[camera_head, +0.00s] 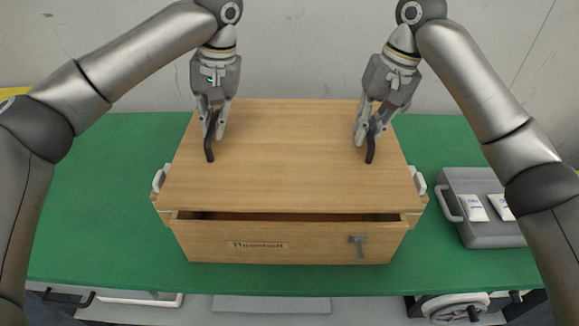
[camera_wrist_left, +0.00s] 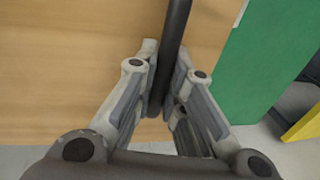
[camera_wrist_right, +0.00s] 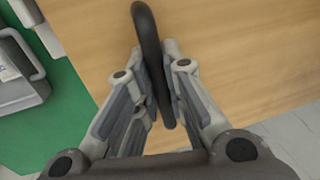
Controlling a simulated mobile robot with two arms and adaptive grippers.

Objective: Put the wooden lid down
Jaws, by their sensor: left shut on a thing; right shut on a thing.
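The wooden lid (camera_head: 288,160) is a flat light-brown board with two black handles. It lies over the wooden box (camera_head: 320,246), with a dark gap showing between the lid's front edge and the box's front wall. My left gripper (camera_head: 211,128) is shut on the left black handle (camera_head: 209,150), which also shows between its fingers in the left wrist view (camera_wrist_left: 174,45). My right gripper (camera_head: 369,130) is shut on the right black handle (camera_head: 370,152), seen too in the right wrist view (camera_wrist_right: 150,50). Whether the lid touches the box's back rim is hidden.
The box stands on a green table (camera_head: 90,200) and has white side handles (camera_head: 419,180) and a grey latch (camera_head: 358,244) in front. A grey case (camera_head: 485,230) with white packets stands close at the right. The green surface at the left is clear.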

